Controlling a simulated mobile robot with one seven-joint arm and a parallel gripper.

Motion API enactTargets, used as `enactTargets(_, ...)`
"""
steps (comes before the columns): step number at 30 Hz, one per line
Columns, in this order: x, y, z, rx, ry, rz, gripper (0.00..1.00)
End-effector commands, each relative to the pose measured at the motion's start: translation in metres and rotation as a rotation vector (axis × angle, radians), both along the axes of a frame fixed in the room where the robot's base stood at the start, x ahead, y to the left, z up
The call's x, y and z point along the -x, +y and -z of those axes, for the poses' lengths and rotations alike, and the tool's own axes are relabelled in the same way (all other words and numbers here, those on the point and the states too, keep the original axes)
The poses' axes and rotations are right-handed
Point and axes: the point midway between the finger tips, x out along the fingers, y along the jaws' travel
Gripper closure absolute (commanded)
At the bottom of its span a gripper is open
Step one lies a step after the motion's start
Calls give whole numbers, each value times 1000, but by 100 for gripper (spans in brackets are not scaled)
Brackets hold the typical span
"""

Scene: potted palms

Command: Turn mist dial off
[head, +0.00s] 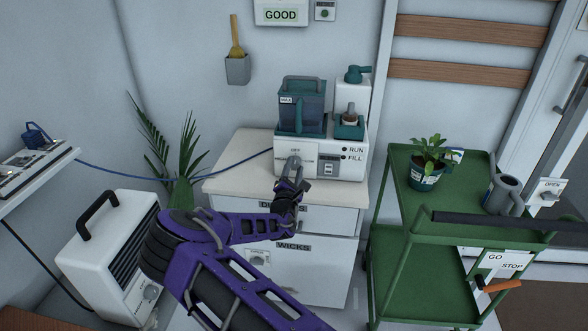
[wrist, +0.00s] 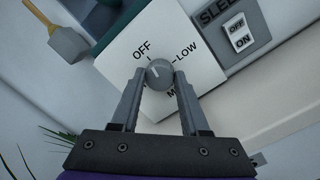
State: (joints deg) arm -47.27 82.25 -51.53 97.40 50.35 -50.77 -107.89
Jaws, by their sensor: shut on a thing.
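The mist dial (wrist: 158,72) is a small round grey knob on a white panel (wrist: 185,40) in the wrist view. Labels around it read OFF at upper left and LOW at right; a further label below is mostly hidden by my fingers. A small mark on the knob seems to point up-left, roughly toward OFF. My gripper (wrist: 159,78) has one finger on each side of the knob and is shut on it. In the head view my gripper (head: 291,172) is at the front of the white humidifier (head: 343,172), and the dial is mostly hidden there.
The humidifier, with RUN and FILL marks, stands on a white cabinet (head: 238,167). A SLEEP switch (wrist: 238,33) is right of the dial. A green cart (head: 400,190) with a potted plant (head: 425,178) stands at right. A white heater (head: 110,250) and palm fronds (head: 185,150) are at left.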

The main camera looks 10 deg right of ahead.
Motion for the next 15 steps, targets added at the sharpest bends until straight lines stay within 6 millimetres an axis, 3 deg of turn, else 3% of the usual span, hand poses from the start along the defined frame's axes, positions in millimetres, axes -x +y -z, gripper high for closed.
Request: enactTargets(15, 0, 0, -1, 192, 61, -1, 100)
